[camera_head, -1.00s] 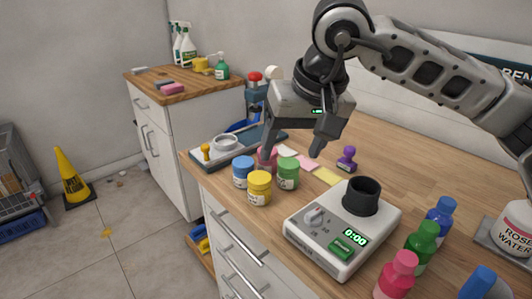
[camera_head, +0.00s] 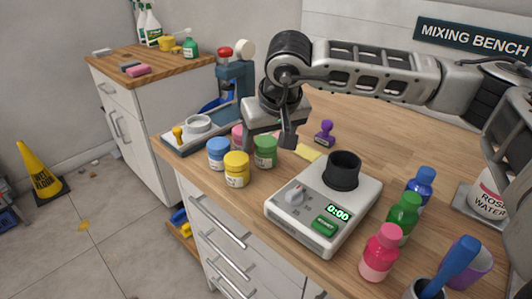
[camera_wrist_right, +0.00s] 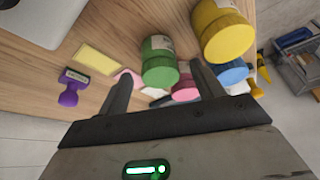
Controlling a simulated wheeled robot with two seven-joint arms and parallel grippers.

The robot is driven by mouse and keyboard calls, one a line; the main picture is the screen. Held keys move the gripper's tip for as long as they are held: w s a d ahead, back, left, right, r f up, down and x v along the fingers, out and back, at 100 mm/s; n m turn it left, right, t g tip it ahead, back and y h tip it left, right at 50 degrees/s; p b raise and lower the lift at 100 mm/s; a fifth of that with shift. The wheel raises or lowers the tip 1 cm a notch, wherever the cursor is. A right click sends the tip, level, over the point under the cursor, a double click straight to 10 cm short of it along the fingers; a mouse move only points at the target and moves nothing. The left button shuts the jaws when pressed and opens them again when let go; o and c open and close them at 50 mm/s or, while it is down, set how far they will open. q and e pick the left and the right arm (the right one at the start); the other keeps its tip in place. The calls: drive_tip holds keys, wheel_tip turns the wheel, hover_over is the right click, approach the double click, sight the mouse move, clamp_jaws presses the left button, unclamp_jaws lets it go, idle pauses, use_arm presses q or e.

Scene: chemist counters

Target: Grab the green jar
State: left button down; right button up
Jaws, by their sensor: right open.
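The green jar (camera_head: 265,151) stands upright on the wooden counter, right of the yellow jar (camera_head: 236,170) and the blue jar (camera_head: 218,154). A pink jar (camera_head: 237,137) is partly hidden behind them by my gripper. My right gripper (camera_head: 268,142) is open, just above and behind the green jar. In the right wrist view, the green jar (camera_wrist_right: 158,60) appears ahead between the two fingers (camera_wrist_right: 163,86), with the pink jar (camera_wrist_right: 185,88) close beside it near the right finger. No grip on the green jar shows. My left gripper is out of view.
A white scale (camera_head: 300,222) with a dark cup (camera_head: 343,170) stands right of the jars. Blue, green (camera_head: 403,214) and pink bottles stand at the right. A tray with a white dish (camera_head: 198,123) is left.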

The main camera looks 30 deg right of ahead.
sight(266, 141)
drive_tip(key=x, duration=0.4)
drive_tip(key=shift+w, duration=0.1)
drive_tip(key=c, duration=1.1)
drive_tip(key=shift+r, duration=0.15)
